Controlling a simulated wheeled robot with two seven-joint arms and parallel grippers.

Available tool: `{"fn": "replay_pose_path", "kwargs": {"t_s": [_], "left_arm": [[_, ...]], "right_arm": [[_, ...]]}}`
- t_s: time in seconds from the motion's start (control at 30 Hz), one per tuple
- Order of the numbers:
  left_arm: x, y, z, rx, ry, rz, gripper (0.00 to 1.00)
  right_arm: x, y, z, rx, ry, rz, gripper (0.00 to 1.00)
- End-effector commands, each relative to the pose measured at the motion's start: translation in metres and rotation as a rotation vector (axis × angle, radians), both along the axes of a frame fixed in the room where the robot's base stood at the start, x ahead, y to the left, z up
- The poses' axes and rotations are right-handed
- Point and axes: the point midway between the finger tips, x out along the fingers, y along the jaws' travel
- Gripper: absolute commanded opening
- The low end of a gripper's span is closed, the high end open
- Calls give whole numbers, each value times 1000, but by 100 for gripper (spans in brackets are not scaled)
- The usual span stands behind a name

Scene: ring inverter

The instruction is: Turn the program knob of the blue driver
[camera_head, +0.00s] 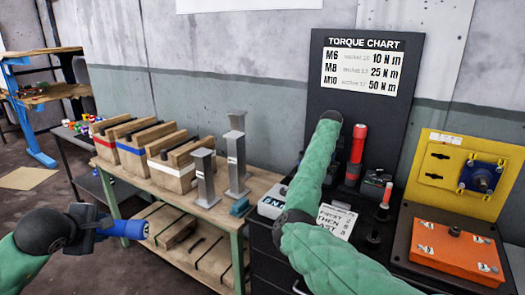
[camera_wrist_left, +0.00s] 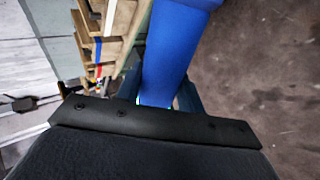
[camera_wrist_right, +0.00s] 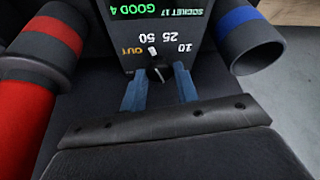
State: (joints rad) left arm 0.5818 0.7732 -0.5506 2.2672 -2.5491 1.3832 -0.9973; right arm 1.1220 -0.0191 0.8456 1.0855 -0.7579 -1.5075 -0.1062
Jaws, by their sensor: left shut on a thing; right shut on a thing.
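The blue driver (camera_head: 127,229) is held in my left gripper (camera_head: 98,227), out in front of the bench at the left. In the left wrist view its blue body (camera_wrist_left: 178,50) stands between the jaws. My right gripper (camera_wrist_right: 160,88) is shut on a small dark program knob (camera_wrist_right: 158,73), one finger on each side. In the head view my right arm hides this gripper and the knob.
The red driver (camera_head: 356,145) stands upright close by; it also shows in the right wrist view (camera_wrist_right: 35,95). A holder with a blue ring (camera_wrist_right: 248,40) is on the box's other side, empty. Wooden bins (camera_head: 172,165) and grey posts (camera_head: 237,155) stand on the bench.

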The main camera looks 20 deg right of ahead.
Motion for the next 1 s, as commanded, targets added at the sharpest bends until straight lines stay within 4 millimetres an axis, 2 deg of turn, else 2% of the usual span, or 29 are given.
{"fn": "replay_pose_path", "kwargs": {"t_s": [0.37,0.4,0.47,0.5,0.83,1.0], "left_arm": [[0,0,2,-1,-3,0,0],[0,0,2,-1,-3,0,0],[0,0,2,-1,-3,0,0],[0,0,2,-1,-3,0,0],[0,0,1,-1,-3,0,0],[0,0,-2,-1,-3,0,0]], "right_arm": [[1,0,2,-1,-3,5,8],[1,0,2,-2,-3,4,38],[1,0,2,-2,-3,4,50],[1,0,2,-1,-2,4,52],[0,1,3,-1,-1,3,52],[-4,4,17,-2,-2,2,52]]}}
